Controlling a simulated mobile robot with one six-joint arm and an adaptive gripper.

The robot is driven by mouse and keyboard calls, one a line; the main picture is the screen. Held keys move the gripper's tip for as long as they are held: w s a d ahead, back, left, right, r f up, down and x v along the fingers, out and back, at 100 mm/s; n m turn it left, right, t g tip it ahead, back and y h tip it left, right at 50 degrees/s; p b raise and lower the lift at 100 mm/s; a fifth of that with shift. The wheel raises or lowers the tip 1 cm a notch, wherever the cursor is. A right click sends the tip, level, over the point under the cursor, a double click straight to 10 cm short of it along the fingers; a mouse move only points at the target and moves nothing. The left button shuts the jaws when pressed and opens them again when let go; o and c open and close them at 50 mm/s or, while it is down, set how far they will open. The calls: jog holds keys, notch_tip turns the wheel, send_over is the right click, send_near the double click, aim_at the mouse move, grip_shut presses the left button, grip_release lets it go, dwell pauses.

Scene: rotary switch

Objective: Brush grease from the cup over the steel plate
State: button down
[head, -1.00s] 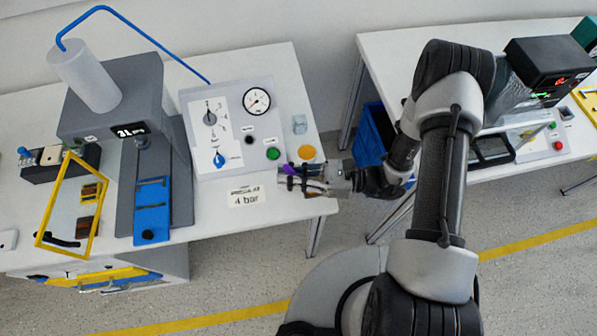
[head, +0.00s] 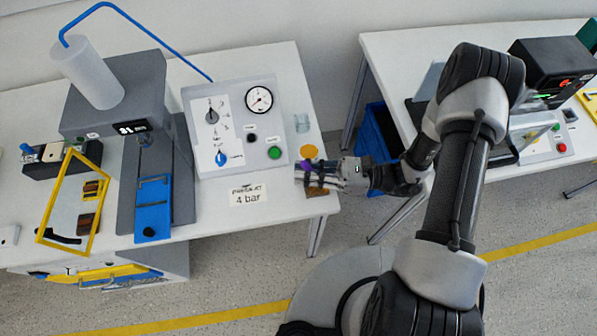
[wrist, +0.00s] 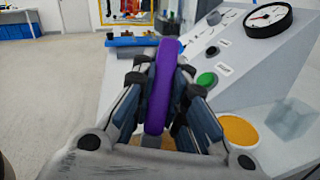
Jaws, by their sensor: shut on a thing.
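My gripper (head: 312,172) is at the right front corner of the left table. In the wrist view my gripper (wrist: 158,85) is shut on a purple bar (wrist: 163,85), which looks like the brush handle; no bristles show. The purple also shows in the head view (head: 306,165). A round orange-yellow top (head: 309,151), perhaps the grease cup, is just behind the gripper, and right of it in the wrist view (wrist: 240,130). A small brown patch (head: 317,192) lies partly hidden under the gripper. I cannot make out the steel plate for certain.
A sloped control panel (head: 270,170) with gauge, knobs and green button stands left of the gripper. A clear block (head: 302,122) is behind the orange top. A grey press (head: 120,110) stands further left.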

jog(key=shift+s+a, duration=0.25)
jog(key=shift+a, duration=0.6)
jog(key=shift+s+a, duration=0.25)
jog(key=shift+a, duration=0.55)
jog(key=shift+s+a, duration=0.25)
jog(key=shift+a, duration=0.6)
jog(key=shift+r+p, duration=2.55)
jog(key=shift+r, duration=0.4)
notch_tip(320, 180, up, 3)
jog(key=shift+p, duration=1.15)
